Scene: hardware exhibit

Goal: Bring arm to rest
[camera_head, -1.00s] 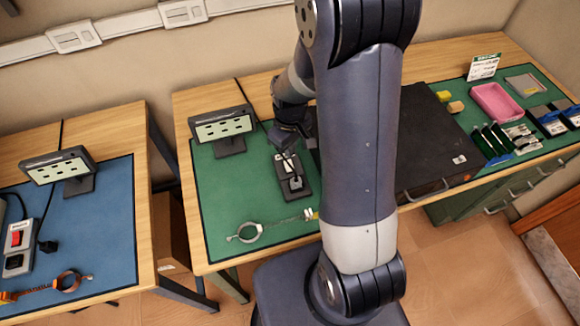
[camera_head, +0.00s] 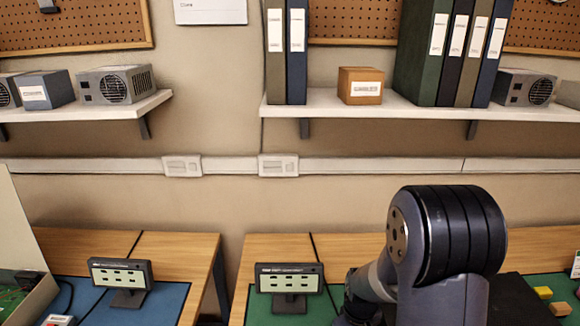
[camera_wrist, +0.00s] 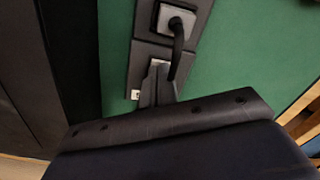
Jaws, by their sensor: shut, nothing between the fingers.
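My arm (camera_head: 445,240) stands at the right of the head view, bent at the top with its lower part cut off by the bottom edge. My gripper (camera_wrist: 157,70) shows in the wrist view, shut and empty. It points at a dark device with a light socket plate (camera_wrist: 176,20) and a black cable or lever on it. The device lies on a green mat (camera_wrist: 240,60). I cannot tell whether the fingertips touch the device. In the head view the gripper is out of sight.
A small display (camera_head: 290,280) stands on the bench left of my arm, and another display (camera_head: 120,274) stands on the left bench. A wall shelf (camera_head: 400,106) holds binders and a box (camera_head: 361,86). A dark case (camera_wrist: 60,50) lies beside the device.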

